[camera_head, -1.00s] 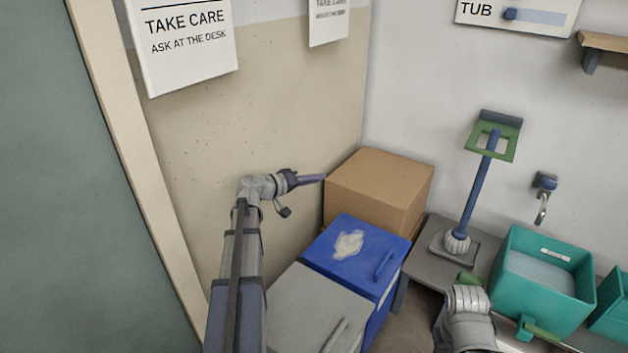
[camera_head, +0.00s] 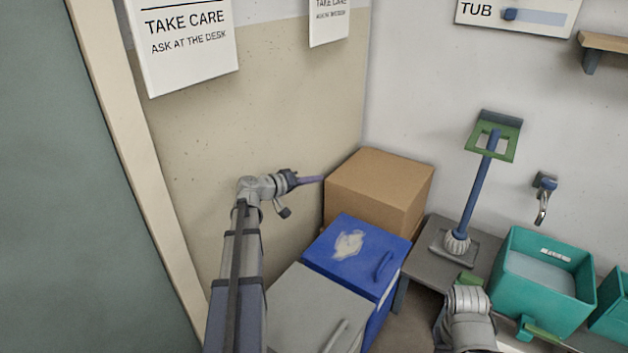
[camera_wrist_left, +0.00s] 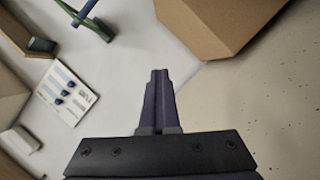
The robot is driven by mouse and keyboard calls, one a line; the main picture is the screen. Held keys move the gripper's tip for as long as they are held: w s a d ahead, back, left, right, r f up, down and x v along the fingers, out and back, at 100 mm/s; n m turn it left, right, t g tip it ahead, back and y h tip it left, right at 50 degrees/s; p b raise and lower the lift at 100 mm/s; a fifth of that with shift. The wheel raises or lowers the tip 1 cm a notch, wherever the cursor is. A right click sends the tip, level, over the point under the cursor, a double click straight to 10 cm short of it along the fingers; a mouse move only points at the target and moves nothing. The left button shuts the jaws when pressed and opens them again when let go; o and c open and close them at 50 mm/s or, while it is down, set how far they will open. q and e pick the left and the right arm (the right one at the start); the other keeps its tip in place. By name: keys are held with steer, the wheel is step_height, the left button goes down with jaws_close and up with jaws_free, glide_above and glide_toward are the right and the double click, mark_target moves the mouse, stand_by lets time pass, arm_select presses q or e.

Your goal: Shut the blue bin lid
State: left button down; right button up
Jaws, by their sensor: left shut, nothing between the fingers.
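The blue bin (camera_head: 370,257) stands in the corner between a grey bin and a cardboard box. Its blue lid, with a white emblem and a blue handle, lies flat over the top and looks closed. My left gripper (camera_head: 312,180) is up beside the wall, above and behind the blue bin, apart from the lid. In the left wrist view its purple fingers (camera_wrist_left: 158,80) are together with nothing between them. The blue bin does not show in that view.
A grey bin (camera_head: 310,310) stands in front of the blue one. The cardboard box (camera_head: 375,190) stands behind it, near my left gripper. Signs hang on the walls.

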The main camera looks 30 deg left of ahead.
stand_by(0.5)
arm_select(q)
steer(key=c, duration=1.1)
jaws_free()
steer(key=shift+p+v, duration=0.95)
steer(key=shift+v, duration=2.95)
steer(key=s+d+f+m+g, duration=0.1)
steer(key=d+f+m+g, duration=0.2)
steer(key=d, duration=0.6)
steer(key=s+d+f+g+h, duration=0.1)
steer(key=s+d+f+g, duration=0.2)
steer(key=d, duration=0.6)
steer(key=d+f+m+g, duration=0.25)
steer(key=d+f, duration=0.25)
steer(key=d, duration=0.4)
steer(key=s+d+f+m+g+y, duration=0.2)
steer(key=s+d+f+g+y, duration=0.15)
steer(key=s+d, duration=0.35)
steer(key=s+d+f+m+g+y, duration=0.2)
steer(key=s+d+y, duration=0.3)
steer(key=s, duration=0.4)
steer(key=shift+h, duration=0.35)
steer(key=r+p, duration=2)
steer(key=d+r+p, duration=0.1)
steer(key=r+p, duration=0.9)
steer(key=r, duration=0.1)
steer(key=shift+s+p, duration=0.15)
steer(key=shift+p, duration=0.25)
